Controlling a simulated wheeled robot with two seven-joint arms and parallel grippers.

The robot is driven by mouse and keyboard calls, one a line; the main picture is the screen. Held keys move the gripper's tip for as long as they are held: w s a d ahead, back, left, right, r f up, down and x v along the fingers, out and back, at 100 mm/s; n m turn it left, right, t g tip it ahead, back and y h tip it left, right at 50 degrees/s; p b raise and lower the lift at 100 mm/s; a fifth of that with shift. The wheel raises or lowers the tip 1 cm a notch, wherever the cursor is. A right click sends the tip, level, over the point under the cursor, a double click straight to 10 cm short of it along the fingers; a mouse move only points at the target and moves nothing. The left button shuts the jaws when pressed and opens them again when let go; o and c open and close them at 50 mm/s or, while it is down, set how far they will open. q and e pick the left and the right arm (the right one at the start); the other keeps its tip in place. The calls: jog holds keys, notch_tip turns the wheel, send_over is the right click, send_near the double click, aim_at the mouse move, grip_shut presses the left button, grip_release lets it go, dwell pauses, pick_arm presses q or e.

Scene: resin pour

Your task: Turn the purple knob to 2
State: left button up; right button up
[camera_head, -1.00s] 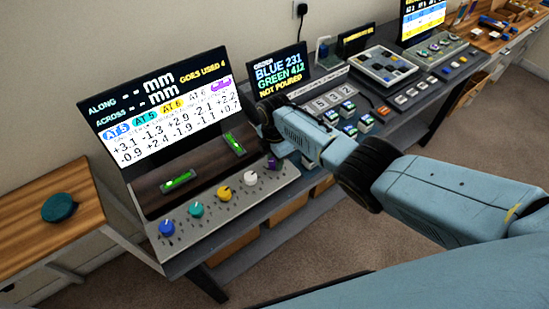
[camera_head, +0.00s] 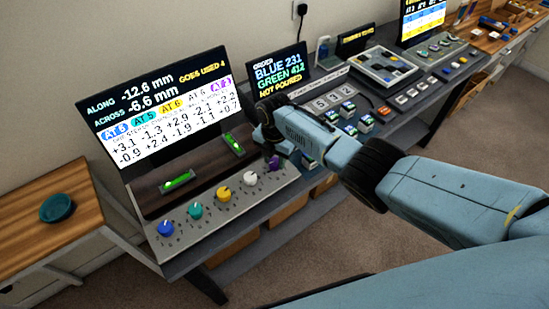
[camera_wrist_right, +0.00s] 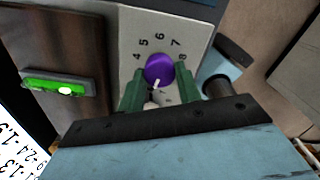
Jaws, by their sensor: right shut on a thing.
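The purple knob (camera_head: 275,165) is at the right end of the knob row on the sloped grey panel (camera_head: 203,231). My right gripper (camera_head: 273,157) reaches down over it. In the right wrist view, my gripper's green fingers (camera_wrist_right: 158,88) are shut on either side of the purple knob (camera_wrist_right: 158,68). Its white pointer line faces the wrist side of that picture. The printed numbers 4 to 7 show around its far side, and an 8 beside the right finger; the numbers near the gripper are hidden or unclear. My left gripper is not in view.
White (camera_head: 250,178), yellow (camera_head: 223,193), teal (camera_head: 195,210) and blue (camera_head: 166,228) knobs line the panel. The screen (camera_head: 160,105) behind reads ALONG -12.6 mm, ACROSS -6.6 mm, GOES USED 4. Green level vials (camera_head: 178,181) lie below it.

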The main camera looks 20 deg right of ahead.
aim_at(275, 161)
jog(key=o, duration=1)
jog(key=shift+r, duration=0.1)
jog(key=shift+r, duration=0.35)
notch_tip(275, 161, up, 12)
jog(key=p, duration=0.1)
jog(key=shift+r+p, duration=0.25)
jog(key=shift+p, duration=0.15)
